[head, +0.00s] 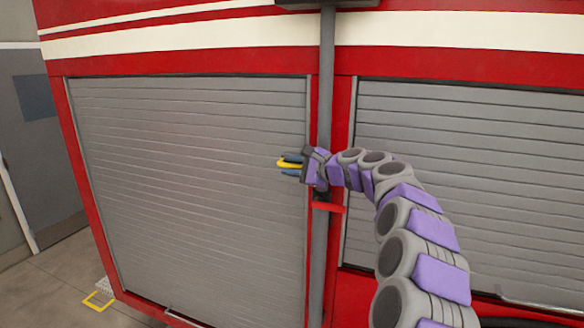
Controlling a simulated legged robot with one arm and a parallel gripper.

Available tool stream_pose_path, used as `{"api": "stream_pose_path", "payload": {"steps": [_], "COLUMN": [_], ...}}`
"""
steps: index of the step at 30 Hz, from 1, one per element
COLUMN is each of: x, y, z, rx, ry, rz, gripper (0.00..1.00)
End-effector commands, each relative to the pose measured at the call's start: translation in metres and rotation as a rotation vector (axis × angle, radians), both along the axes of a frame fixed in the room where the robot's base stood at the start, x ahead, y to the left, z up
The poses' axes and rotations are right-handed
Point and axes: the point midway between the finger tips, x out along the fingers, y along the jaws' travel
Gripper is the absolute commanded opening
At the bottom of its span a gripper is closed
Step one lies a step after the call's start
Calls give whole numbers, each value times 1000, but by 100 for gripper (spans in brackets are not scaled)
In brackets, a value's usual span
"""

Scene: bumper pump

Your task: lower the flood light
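A grey vertical pole (326,70) runs up the red post between two roller shutters. Its top meets a dark housing (325,3) cut off by the upper picture edge, perhaps the underside of the flood light; I cannot tell. A red lever or clamp (328,207) sits on the pole below my gripper. My gripper (284,163) reaches across in front of the pole, with its blue and yellow fingertips over the left shutter. The fingers lie close together in this view, and no held object shows. My wrist hides part of the pole just above the red piece.
The left grey shutter (190,190) and right grey shutter (470,170) are closed, set in a red vehicle body (460,65) with white stripes. A grey door (45,140) stands at the far left. A yellow floor marking (98,300) lies at lower left, beside open floor.

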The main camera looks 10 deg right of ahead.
Motion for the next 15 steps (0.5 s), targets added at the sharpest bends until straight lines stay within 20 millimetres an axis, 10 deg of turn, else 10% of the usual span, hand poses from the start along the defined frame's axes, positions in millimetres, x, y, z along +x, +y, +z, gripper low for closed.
{"api": "stream_pose_path", "payload": {"steps": [15], "x": [0], "y": [0], "z": [0], "rx": [0], "ry": [1], "rz": [1], "gripper": [0]}}
